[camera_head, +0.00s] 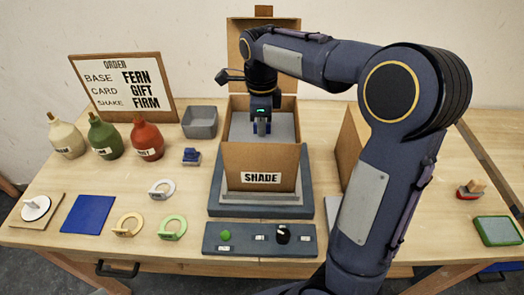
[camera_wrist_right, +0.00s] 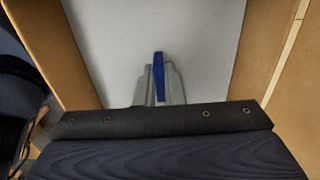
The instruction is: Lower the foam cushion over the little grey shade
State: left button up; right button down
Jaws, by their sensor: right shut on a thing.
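An open cardboard box (camera_head: 262,158) labelled SHADE stands mid-table. The foam cushion appears to be the flat pale grey slab (camera_head: 241,127) inside it, between the box walls. The slab also fills the box in the right wrist view (camera_wrist_right: 200,50). My right gripper (camera_head: 262,128) reaches down into the box and is shut on a narrow blue tab (camera_wrist_right: 158,68), apparently on the cushion. The small grey shade is not visible; the slab may hide it. How far the slab sits above the box floor cannot be told. My left gripper is out of view.
The box stands on a dark platform (camera_head: 220,208), behind a control panel (camera_head: 240,240) with a green button and black knob. Bottles (camera_head: 105,139), a grey bin (camera_head: 200,122) and coloured rings (camera_head: 173,228) lie left. A cardboard panel (camera_head: 347,140) stands right, close to my arm.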

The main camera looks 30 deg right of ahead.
jog(key=shift+f, duration=0.35)
dwell(0.4)
jog(key=c, duration=1.1)
grip_release()
jog(key=shift+o, duration=0.2)
jog(key=shift+r+p, duration=3.65)
jog(key=shift+r, duration=0.4)
